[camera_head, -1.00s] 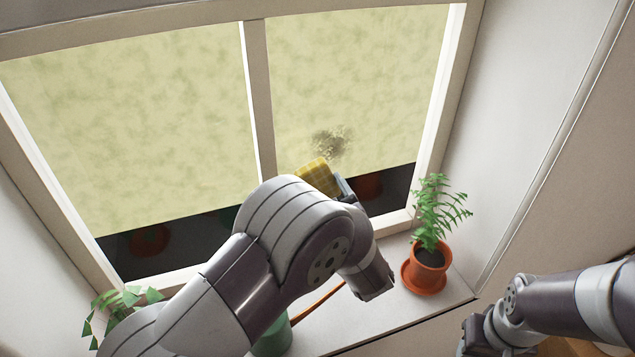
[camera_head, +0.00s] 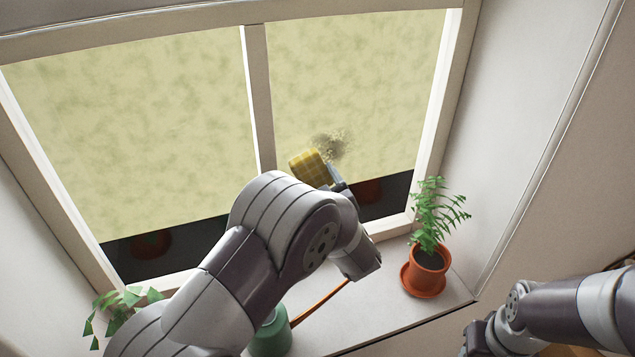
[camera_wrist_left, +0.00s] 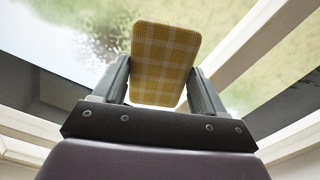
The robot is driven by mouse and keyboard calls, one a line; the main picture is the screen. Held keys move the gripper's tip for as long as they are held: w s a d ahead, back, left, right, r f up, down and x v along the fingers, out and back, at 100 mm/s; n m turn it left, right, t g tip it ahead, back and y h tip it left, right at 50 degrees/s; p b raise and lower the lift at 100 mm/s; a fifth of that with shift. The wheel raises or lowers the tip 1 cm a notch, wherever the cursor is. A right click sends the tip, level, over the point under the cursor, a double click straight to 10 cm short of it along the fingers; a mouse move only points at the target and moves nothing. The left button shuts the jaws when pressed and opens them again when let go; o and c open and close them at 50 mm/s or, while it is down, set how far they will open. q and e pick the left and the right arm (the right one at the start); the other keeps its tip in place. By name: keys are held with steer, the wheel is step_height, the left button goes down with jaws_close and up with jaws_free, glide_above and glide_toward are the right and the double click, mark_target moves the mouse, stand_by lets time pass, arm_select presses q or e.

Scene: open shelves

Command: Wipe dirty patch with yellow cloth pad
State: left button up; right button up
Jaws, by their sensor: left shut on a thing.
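The yellow checked cloth pad (camera_head: 309,167) is held up in front of the right window pane. My left gripper (camera_head: 333,177) is shut on it. In the left wrist view the pad (camera_wrist_left: 164,62) stands between the two fingers of my left gripper (camera_wrist_left: 163,88). The dirty patch (camera_head: 331,146) is a dark speckled smudge on the right pane, just above and right of the pad. Whether the pad touches the glass I cannot tell. My right gripper (camera_head: 478,338) is low at the right, and its fingers are not clear.
A fern in a terracotta pot (camera_head: 427,272) stands on the right of the sill (camera_head: 385,318). A green container (camera_head: 271,334) is partly behind my left arm. A leafy plant (camera_head: 122,307) is at the lower left. The window's middle bar (camera_head: 259,95) is left of the pad.

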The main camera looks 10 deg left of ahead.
arm_select(q)
steer(key=shift+w, duration=0.1)
stand_by(0.3)
steer(key=shift+w+a, duration=0.25)
steer(key=shift+w, duration=0.2)
steer(key=shift+w+a+b, duration=0.2)
steer(key=shift+b, duration=0.1)
